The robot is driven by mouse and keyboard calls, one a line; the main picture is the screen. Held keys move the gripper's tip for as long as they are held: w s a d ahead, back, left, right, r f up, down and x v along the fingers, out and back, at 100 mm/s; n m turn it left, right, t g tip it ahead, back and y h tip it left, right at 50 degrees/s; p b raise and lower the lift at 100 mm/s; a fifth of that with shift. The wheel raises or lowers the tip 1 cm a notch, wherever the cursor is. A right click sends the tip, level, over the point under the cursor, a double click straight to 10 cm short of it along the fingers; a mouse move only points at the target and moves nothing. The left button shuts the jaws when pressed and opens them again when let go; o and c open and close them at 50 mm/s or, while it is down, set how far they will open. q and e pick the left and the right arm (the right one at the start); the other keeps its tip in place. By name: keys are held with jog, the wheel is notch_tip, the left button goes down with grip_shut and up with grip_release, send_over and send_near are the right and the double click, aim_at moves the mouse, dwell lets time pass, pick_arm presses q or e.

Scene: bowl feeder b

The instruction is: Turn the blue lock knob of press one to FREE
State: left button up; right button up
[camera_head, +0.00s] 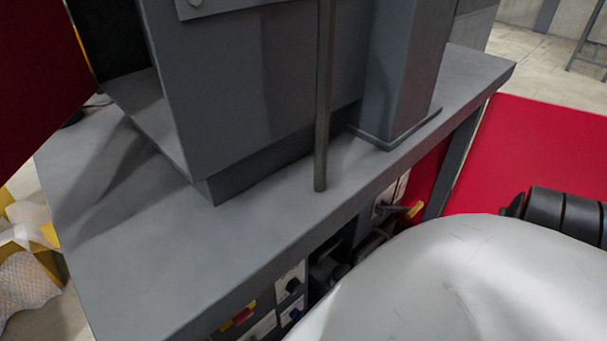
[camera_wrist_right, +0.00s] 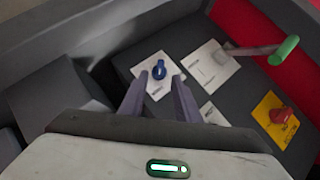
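In the right wrist view a blue knob (camera_wrist_right: 158,71) sits on a white label plate (camera_wrist_right: 152,86) on a dark panel. The lettering is too small to read, so I cannot tell its setting. My right gripper (camera_wrist_right: 161,79) is open, with its two fingers pointing at the panel. The knob shows between the fingertips; I cannot tell whether they touch it. In the head view the right gripper is hidden behind my pale arm. My left gripper is not in view.
A lever with a green handle (camera_wrist_right: 285,50) sticks out right of the knob. A red knob (camera_wrist_right: 280,115) sits on a yellow plate farther right.

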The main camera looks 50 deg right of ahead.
aim_at(297, 316)
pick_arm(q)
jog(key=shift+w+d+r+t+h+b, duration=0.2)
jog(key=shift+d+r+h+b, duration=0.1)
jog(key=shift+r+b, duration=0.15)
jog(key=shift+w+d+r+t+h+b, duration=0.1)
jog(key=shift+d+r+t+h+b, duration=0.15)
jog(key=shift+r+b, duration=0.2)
pick_arm(e)
jog(key=x, duration=0.5)
jog(key=shift+w+a+f, duration=0.15)
jog(key=shift+w, duration=0.1)
